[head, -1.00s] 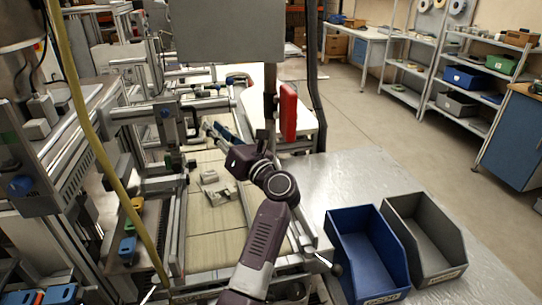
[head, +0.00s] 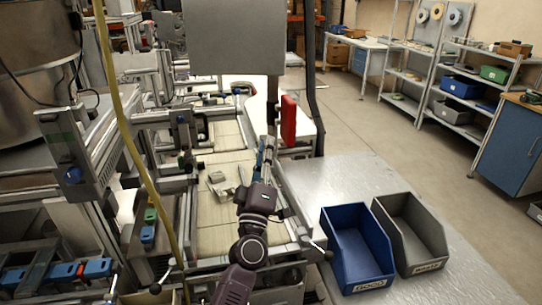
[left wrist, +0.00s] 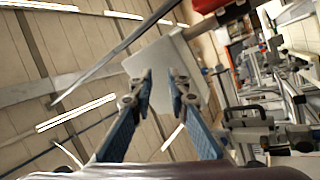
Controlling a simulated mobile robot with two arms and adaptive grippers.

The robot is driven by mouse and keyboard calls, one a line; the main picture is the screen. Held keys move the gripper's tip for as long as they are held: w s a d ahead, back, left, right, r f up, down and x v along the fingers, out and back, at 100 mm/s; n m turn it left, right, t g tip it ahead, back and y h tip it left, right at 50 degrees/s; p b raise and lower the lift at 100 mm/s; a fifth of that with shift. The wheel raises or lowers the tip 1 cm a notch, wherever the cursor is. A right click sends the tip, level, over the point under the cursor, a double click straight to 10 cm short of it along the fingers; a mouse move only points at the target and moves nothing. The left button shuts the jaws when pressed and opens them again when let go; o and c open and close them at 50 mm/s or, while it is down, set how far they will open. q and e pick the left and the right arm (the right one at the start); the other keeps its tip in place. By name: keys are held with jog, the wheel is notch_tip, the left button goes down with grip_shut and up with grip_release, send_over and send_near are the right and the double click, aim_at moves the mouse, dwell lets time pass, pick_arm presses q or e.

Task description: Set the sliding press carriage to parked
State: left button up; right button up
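A metal crossbar (head: 215,105) spans the long pale bed (head: 215,238) left of centre in the head view; it looks like the sliding press carriage, but I cannot tell for sure. Its position along the rails cannot be judged as parked or not. My left gripper (head: 262,158) is over the right side of the bed, apart from the crossbar and pointing away from me. In the left wrist view its two blue fingers (left wrist: 162,82) stand apart with nothing between them. My right gripper does not show.
A grey panel (head: 232,40) hangs above the bed, with a red box (head: 288,122) on a post. A small grey part (head: 219,183) lies on the bed. Blue (head: 345,262) and grey (head: 408,250) bins stand on the metal table (head: 300,185). A yellow hose (head: 125,125) hangs at left.

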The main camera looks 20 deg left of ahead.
aim_at(207, 130)
pick_arm(q)
jog(key=m, duration=0.1)
jog(key=d+f+m+h, duration=0.1)
jog(key=shift+s+d+m+h, duration=0.25)
jog(key=shift+s+m+h, duration=0.05)
jog(key=shift+s, duration=0.1)
jog(key=w+a+r+n+g+y+b, duration=0.1)
jog(key=a+g+y+b, duration=0.1)
jog(key=a+y, duration=0.35)
jog(key=w+a+r+n+g+y+b, duration=0.1)
jog(key=w+a+g+y, duration=0.1)
jog(key=a+y, duration=0.4)
jog(key=shift+w+a+f+m+g+h+b, duration=0.35)
jog(key=shift+w+a+f+m+g, duration=0.8)
jog(key=shift+a, duration=1.05)
jog(key=shift+w+a+f+m+g+h+b, duration=0.2)
jog(key=shift+w+a+f+m+g+b, duration=0.35)
jog(key=shift+w+a, duration=1.4)
jog(key=shift+w+a+f+m+g+h+b, duration=0.25)
jog(key=shift+w+a+f+m+g, duration=0.65)
jog(key=shift+a, duration=1.6)
jog(key=shift+w, duration=0.2)
